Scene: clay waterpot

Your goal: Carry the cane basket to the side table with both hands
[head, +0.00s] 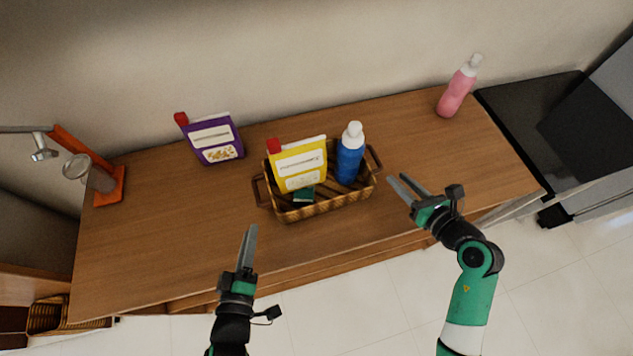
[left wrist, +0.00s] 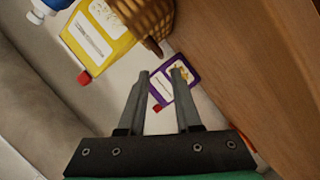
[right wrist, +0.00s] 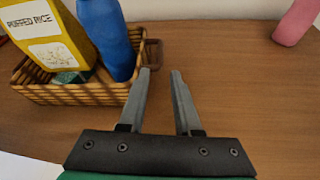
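The cane basket (head: 322,206) stands on the wooden table and has a handle at each end. It holds a yellow carton (head: 300,165), a blue bottle with a white cap (head: 349,160) and a small dark green item (head: 303,195). My left gripper (head: 250,230) is in front of and left of the basket, apart from it; the left wrist view shows its fingers apart and empty (left wrist: 162,75). My right gripper (head: 408,186) is just right of the basket. In the right wrist view its fingers (right wrist: 160,75) are apart, close to the right handle (right wrist: 152,55), with nothing between them.
A purple carton (head: 213,140) stands behind left of the basket. A pink bottle (head: 458,90) is at the back right. An orange stand with a lamp-like arm (head: 110,190) is at the left end. A black-topped unit (head: 525,110) adjoins the right. Another wicker basket (head: 55,316) is low left.

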